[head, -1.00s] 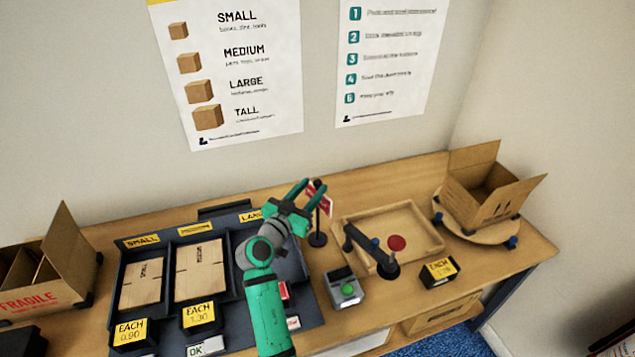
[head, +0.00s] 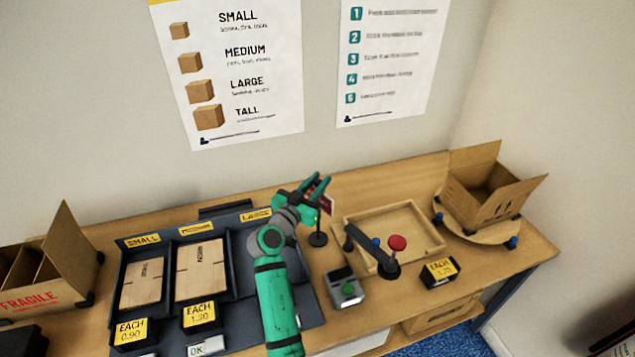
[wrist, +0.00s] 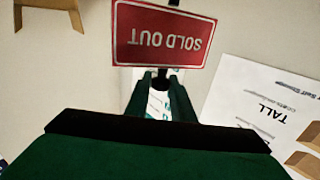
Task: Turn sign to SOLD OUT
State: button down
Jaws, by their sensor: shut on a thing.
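The sign is a small red board (head: 326,204) with a white edge, on a dark stand (head: 318,239) on the bench. In the wrist view the red board (wrist: 163,35) fills the top middle and reads SOLD OUT, upside down in that picture. My gripper (head: 321,183) is at the sign's top in the head view and hides part of it. In the wrist view its dark green fingers (wrist: 160,88) are close together just below the board. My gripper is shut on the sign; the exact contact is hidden.
A wooden tray (head: 345,225) and a lever with a red knob (head: 397,243) stand right of the sign. A device with a green button (head: 348,290) is in front. A dark carton rack (head: 225,262) lies left. An open carton (head: 490,195) stands back right.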

jog(key=shift+d+n+t+y, duration=0.15)
jog(key=shift+n+t+y, duration=0.2)
jog(key=shift+y, duration=0.25)
jog(key=shift+n+t+y, duration=0.45)
jog(key=shift+n+y, duration=1.05)
jog(key=shift+y, duration=0.7)
jog(key=shift+n+t+y, duration=0.4)
jog(key=shift+n+y, duration=1.05)
jog(key=shift+y, duration=0.75)
jog(key=shift+n+g+y, duration=0.45)
jog(key=shift+n+y, duration=0.7)
jog(key=shift+y, duration=0.55)
jog(key=shift+n+g+y, duration=0.45)
jog(key=shift+n+y, duration=0.7)
jog(key=shift+y, duration=0.55)
jog(key=shift+n+g+y, duration=0.9)
jog(key=shift+n+y, duration=0.2)
jog(key=shift+y, duration=0.4)
jog(key=shift+n+g+y, duration=0.4)
jog(key=shift+y, duration=0.1)
jog(key=c, duration=1.6)
grip_release()
jog(key=shift+a, duration=0.2)
